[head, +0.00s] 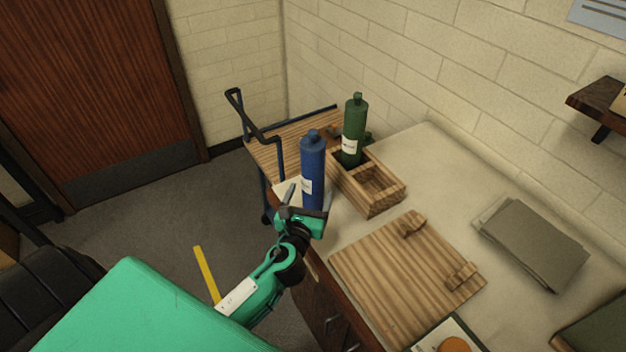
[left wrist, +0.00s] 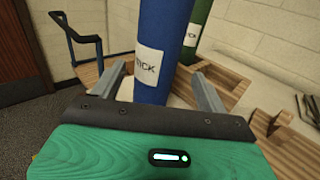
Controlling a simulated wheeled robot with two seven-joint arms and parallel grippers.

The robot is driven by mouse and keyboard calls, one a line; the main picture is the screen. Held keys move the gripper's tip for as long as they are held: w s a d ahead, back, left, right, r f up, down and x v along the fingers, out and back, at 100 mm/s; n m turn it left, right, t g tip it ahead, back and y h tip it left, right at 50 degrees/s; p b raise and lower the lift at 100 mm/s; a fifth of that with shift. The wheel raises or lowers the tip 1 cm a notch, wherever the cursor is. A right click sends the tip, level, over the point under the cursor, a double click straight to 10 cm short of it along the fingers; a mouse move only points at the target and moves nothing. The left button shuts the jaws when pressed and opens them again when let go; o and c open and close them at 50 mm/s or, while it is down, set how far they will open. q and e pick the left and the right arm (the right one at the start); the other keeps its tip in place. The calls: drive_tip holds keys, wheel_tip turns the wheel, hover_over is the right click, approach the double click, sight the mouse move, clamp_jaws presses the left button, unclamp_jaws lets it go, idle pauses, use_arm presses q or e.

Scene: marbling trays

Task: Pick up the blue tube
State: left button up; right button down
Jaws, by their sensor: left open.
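The blue tube (head: 313,165) stands upright on the pale worktop, left of a wooden box. It has a white label and a rounded cap. My left gripper (head: 308,197) is open around its lower part, with one finger on each side. In the left wrist view the blue tube (left wrist: 158,60) rises between the two open fingers (left wrist: 160,85); its top is cut off there. I cannot tell whether the fingers touch it. My right gripper is not in view.
A green tube (head: 354,130) stands in the wooden box (head: 380,200) close to the right. A wooden board (head: 385,285) with two blocks lies in front. Grey sheets (head: 530,245) lie at the right. A slatted trolley (head: 280,155) stands behind.

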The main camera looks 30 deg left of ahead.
sight(311, 186)
use_arm(q)
drive_tip(key=shift+x, duration=1.15)
drive_tip(key=p+x, duration=0.1)
drive_tip(key=x, duration=0.3)
drive_tip(key=shift+a+p, duration=0.25)
drive_tip(key=shift+p, duration=0.05)
drive_tip(key=shift+w+a+f, duration=0.1)
drive_tip(key=shift+w+a, duration=0.05)
drive_tip(key=shift+w, duration=0.3)
drive_tip(key=c, duration=1)
drive_tip(key=shift+c, duration=0.6)
